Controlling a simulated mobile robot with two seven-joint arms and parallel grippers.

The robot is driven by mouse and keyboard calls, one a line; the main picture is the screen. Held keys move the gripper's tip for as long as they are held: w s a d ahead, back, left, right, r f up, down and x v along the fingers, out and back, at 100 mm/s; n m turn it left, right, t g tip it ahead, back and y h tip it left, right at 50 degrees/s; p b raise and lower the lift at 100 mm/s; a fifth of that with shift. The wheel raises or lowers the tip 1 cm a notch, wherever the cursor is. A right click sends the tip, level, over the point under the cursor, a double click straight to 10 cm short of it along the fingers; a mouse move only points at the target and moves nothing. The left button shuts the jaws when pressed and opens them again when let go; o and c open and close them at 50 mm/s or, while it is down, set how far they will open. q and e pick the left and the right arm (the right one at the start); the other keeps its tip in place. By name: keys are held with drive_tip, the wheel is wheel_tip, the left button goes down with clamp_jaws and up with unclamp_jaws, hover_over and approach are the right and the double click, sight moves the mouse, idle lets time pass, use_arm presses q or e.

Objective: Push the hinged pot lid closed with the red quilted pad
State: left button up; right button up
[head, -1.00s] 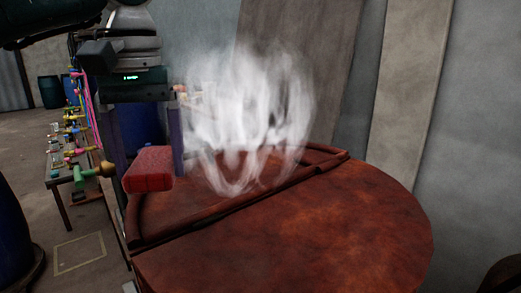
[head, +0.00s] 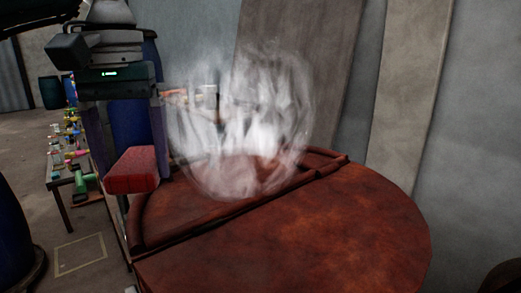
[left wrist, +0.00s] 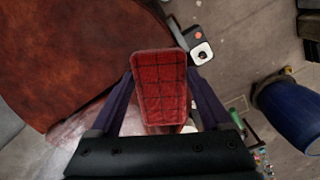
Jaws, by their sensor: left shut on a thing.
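My left gripper (head: 128,160) is shut on the red quilted pad (head: 133,172), which sits between its two purple fingers. The pad also shows in the left wrist view (left wrist: 160,85), with its dark grid stitching. The large round pot has a rust-red flat top (head: 300,230) on the near side. A raised rim (head: 220,210) crosses it, and white steam rises over the far part. The gripper and pad are above the pot's left edge. My right gripper is out of view.
A table (head: 62,190) with several colourful valves and fittings stands at the left. A blue barrel (head: 12,235) is at the lower left; another blue barrel (left wrist: 295,115) shows in the left wrist view. A grey wall (head: 470,150) with upright panels is behind the pot.

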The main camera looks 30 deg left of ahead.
use_arm(q)
drive_tip(key=shift+s+a+r+p, duration=0.2)
drive_tip(key=shift+s+a+r, duration=0.05)
drive_tip(key=shift+s+r, duration=0.35)
drive_tip(key=shift+s+a+r+p, duration=0.15)
drive_tip(key=shift+s+a+r, duration=0.1)
drive_tip(key=shift+s+r, duration=0.3)
drive_tip(key=shift+s+a+r+p, duration=0.25)
drive_tip(key=shift+s+r, duration=0.2)
drive_tip(key=shift+s, duration=0.2)
